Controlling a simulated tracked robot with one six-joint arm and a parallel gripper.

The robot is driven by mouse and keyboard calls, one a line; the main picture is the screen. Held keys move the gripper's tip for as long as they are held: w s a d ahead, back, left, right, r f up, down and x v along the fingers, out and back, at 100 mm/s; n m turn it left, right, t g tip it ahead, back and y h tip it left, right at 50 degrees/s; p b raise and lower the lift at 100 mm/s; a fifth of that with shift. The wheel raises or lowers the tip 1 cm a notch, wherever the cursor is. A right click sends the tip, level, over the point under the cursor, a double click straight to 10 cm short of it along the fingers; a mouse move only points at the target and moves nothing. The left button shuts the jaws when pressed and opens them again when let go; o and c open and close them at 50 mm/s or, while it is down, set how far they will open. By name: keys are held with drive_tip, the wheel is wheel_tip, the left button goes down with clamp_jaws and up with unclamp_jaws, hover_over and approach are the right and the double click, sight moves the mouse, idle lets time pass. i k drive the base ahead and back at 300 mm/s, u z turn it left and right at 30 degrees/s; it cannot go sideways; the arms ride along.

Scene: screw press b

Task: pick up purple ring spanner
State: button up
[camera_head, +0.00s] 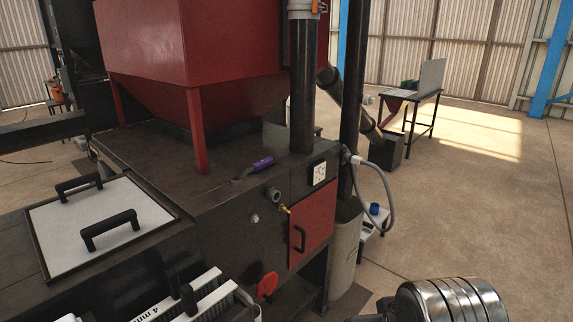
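The purple ring spanner (262,163) lies on the dark top of the press body (215,192), near its right-hand edge. Its purple handle points up and right, and its dark end points left toward a red hopper leg. Nothing is touching it from above.
A red hopper (185,45) stands on legs behind the spanner, with a dark vertical pipe (303,85) to the right. A white lid (100,222) with two black handles is left. A ribbed metal cylinder (450,300) fills the lower right. Open floor (480,200) lies right.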

sight(270, 160)
drive_tip(key=z, duration=1.15)
drive_tip(key=i, duration=2.25)
drive_tip(key=u, duration=1.2)
